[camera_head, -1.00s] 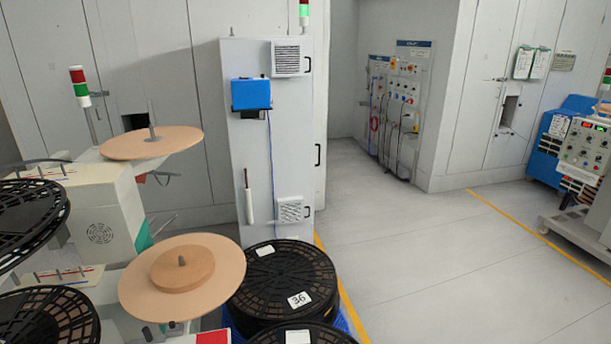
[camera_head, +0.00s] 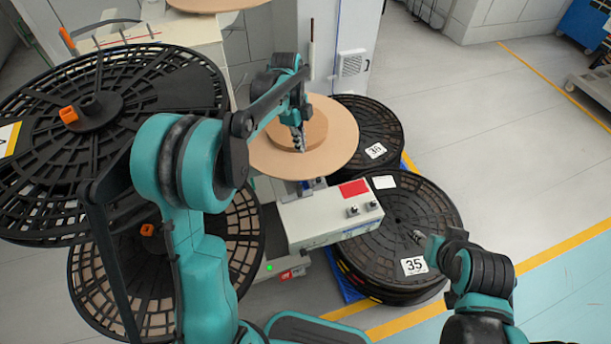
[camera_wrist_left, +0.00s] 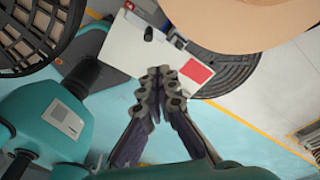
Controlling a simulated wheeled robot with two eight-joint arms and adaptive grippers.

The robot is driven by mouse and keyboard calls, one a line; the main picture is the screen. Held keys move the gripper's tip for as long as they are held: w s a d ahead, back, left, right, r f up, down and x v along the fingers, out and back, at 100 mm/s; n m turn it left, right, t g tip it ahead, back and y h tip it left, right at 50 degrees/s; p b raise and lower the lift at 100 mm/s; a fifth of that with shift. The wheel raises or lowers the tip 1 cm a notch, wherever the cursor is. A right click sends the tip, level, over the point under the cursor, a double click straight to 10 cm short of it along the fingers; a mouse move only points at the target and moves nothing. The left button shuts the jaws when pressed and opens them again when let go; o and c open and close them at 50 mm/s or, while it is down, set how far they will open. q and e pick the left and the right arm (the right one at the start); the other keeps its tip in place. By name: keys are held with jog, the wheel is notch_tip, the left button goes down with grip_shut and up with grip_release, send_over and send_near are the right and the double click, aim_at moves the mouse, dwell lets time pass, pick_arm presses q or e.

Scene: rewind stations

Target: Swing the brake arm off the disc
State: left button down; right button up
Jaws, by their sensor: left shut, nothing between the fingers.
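A tan disc (camera_head: 340,140) with a smaller round hub (camera_head: 312,128) lies on the winding station; its edge also shows at the top of the wrist view (camera_wrist_left: 245,22). My left gripper (camera_head: 299,146) appears in front of the hub in the head view, shut and empty. In the wrist view its fingers (camera_wrist_left: 161,88) come together with nothing between them. I cannot make out the brake arm; my left arm hides part of the station. My right gripper (camera_head: 420,239) is at the lower right, over the black reel; its finger state is unclear.
Large black reels (camera_head: 175,75) stand at left, with orange knobs (camera_head: 69,115). A white control box (camera_head: 325,216) with a red patch is below the disc. Stacked black reels marked 35 (camera_head: 425,215) and another (camera_head: 385,120) stand right of it.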

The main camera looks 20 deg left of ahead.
pick_arm(q)
jog(key=w+f+m+g+p, duration=0.1)
jog(key=w+f+m+g, duration=0.1)
jog(key=w+f+m, duration=0.25)
jog(key=m+g, duration=0.1)
jog(key=m, duration=0.4)
send_near(305, 179)
jog(key=shift+h, duration=0.4)
jog(key=b+x, duration=0.1)
jog(key=x, duration=0.3)
jog(key=s+b+x, duration=0.1)
jog(key=x, duration=0.4)
jog(key=shift+s+r, duration=0.1)
